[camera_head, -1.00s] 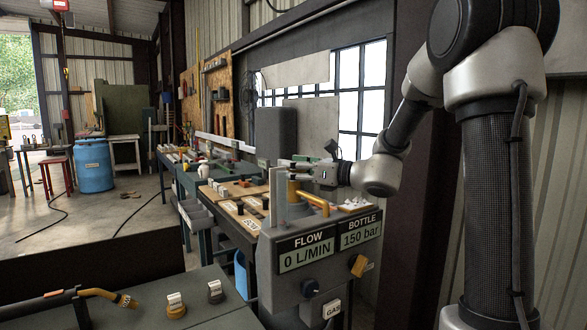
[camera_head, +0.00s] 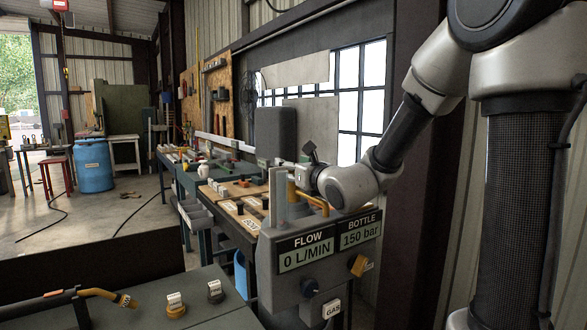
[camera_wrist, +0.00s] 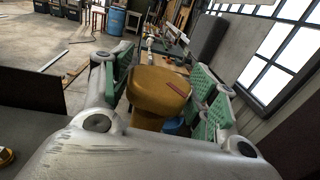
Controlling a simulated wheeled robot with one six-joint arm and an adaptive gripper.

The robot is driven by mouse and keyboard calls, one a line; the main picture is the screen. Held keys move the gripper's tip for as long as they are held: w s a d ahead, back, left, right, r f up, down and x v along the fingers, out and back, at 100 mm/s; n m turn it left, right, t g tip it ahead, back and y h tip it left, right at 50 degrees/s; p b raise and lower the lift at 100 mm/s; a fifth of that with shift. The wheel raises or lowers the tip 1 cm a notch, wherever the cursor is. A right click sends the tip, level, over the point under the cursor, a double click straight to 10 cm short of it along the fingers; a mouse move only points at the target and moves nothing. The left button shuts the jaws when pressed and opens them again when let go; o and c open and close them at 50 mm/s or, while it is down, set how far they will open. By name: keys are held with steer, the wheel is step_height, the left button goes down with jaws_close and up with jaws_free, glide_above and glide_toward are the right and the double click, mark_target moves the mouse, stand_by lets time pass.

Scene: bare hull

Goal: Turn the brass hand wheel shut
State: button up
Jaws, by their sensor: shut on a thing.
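The brass hand wheel (camera_wrist: 160,92) fills the middle of the wrist view, between the green pads of my gripper (camera_wrist: 163,88). It has a reddish mark on its top. My gripper is shut on it. There, my gripper (camera_head: 291,174) is mostly hidden by my wrist and the post. The flow display (camera_head: 306,253) reads 0 L/MIN and the bottle display (camera_head: 360,232) reads 150 bar.
A yellow bent pipe (camera_head: 313,201) runs close beside the wheel. Workbenches with loose parts lie beyond.

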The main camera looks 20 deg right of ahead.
stand_by(0.3)
steer(key=o, duration=1)
steer(key=shift+o, duration=0.2)
steer(key=v, duration=0.7)
steer(key=shift+s, duration=0.25)
